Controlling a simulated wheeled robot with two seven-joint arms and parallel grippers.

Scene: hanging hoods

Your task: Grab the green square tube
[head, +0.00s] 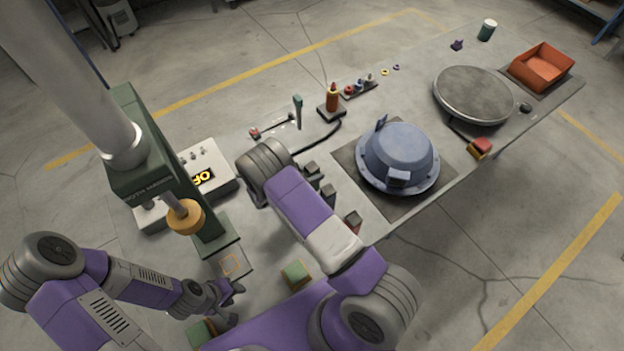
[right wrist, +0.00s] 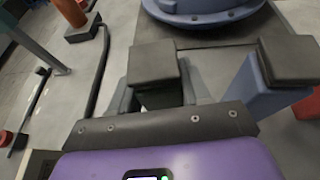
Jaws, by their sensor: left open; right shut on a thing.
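The green square tube (right wrist: 165,99) stands with a dark square cap in the right wrist view. My right gripper (right wrist: 158,92) is shut on it below the cap, with a grey finger on each side. In the head view my right forearm hides most of that gripper; dark-capped tubes show just right of the arm. My left gripper (head: 234,299) is open and empty at the lower left, away from the tube.
A blue tube (right wrist: 258,92) with a dark cap stands close right of the green one, with a red tube (right wrist: 305,106) beyond it. A blue domed housing (head: 398,155) lies behind. A green press column (head: 165,165) stands left. Small green blocks (head: 297,274) lie in front.

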